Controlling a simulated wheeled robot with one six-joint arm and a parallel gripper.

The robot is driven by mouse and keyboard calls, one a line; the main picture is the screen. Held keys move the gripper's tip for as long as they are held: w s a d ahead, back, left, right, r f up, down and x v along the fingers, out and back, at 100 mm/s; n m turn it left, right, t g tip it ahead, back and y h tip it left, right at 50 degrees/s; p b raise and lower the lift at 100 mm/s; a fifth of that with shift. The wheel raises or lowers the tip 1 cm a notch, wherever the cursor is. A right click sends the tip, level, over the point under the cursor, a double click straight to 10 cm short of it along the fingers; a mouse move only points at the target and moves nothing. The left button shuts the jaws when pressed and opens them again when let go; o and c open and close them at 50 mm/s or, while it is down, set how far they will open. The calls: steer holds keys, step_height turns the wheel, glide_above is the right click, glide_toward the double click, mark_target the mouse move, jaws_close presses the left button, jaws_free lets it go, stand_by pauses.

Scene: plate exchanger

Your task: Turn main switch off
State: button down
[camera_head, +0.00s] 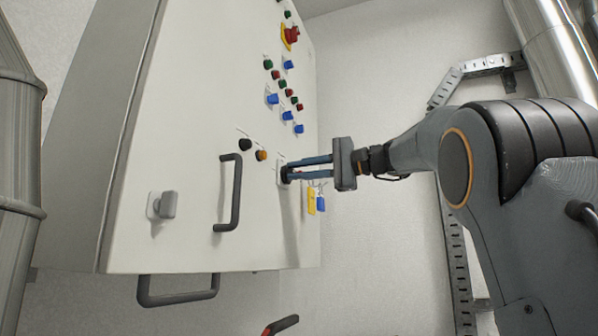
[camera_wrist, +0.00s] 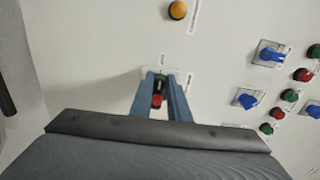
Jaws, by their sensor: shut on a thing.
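A small dark switch (camera_head: 284,175) sits on a pale square plate low on the right part of the cabinet front. My gripper (camera_head: 291,168) reaches it from the right, and its two blue fingers are shut on it. In the wrist view the fingers stand on either side of the switch, with a dark and red part (camera_wrist: 157,100) showing between them.
The grey cabinet (camera_head: 190,110) carries a dark handle (camera_head: 236,190), a grey latch (camera_head: 164,206), a black button (camera_head: 245,144) and an orange button (camera_head: 261,155). Blue selectors (camera_head: 272,98) and a red emergency knob (camera_head: 292,35) are higher up. A metal cable tray (camera_head: 460,260) stands behind my arm.

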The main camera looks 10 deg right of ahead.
steer(key=c, duration=1.7)
jaws_free()
steer(key=v, duration=0.7)
steer(key=shift+s+d+b, duration=0.2)
steer(key=shift+d+b, duration=0.1)
steer(key=shift+b, duration=0.1)
steer(key=shift+f, duration=0.1)
